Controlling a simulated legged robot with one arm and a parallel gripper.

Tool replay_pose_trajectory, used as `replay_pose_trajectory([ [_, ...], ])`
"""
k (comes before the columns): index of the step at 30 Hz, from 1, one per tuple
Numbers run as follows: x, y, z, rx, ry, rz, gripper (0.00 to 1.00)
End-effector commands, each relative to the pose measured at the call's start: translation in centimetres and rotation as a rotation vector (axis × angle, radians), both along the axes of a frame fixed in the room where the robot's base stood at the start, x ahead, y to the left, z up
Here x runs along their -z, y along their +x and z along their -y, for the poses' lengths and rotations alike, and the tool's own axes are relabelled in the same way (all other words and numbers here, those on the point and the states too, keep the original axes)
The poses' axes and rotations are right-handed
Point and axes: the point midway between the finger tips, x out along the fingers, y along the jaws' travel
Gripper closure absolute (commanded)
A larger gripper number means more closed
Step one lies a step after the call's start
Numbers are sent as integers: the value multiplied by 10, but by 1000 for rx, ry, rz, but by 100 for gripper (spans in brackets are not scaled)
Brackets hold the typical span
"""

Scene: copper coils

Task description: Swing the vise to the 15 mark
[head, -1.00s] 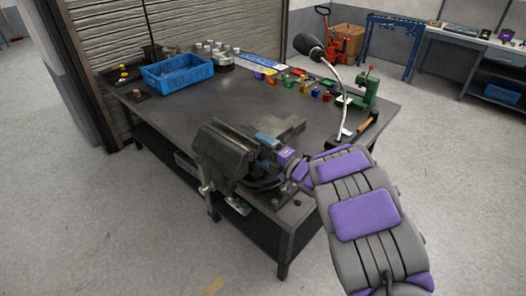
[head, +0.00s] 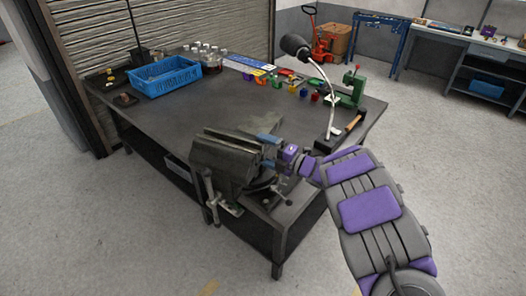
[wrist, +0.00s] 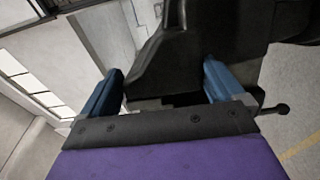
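The dark grey vise (head: 225,158) sits on the near edge of the workbench (head: 235,105), with its swivel base partly hidden below it. Its handle hangs at the near left side. In the wrist view the vise body (wrist: 195,45) fills the upper middle. My gripper (head: 271,146) is at the right side of the vise, low over the bench. In the wrist view my gripper (wrist: 160,85) has its two blue fingers wide apart, with part of the vise between them. A gap shows beside the left finger; contact at the right finger is unclear. No angle marks are legible.
A blue crate (head: 168,77) stands at the back left, near several bottles (head: 207,58). Small coloured parts lie along the back. A lamp (head: 296,46) and a green press (head: 352,88) stand at the right. The middle of the bench is clear.

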Motion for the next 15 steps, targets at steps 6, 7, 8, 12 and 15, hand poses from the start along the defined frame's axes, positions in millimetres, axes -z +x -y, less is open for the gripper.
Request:
replay_pose_trajectory([
  [6, 4, -1, 1, 3, -6, -7, 0],
  [7, 4, -1, 1, 3, -6, -7, 0],
  [8, 4, -1, 2, 3, -6, -7, 0],
  [12, 3, -7, 12, 6, -8, -6, 0],
  [15, 1, -16, 28, 7, -8, -5, 0],
])
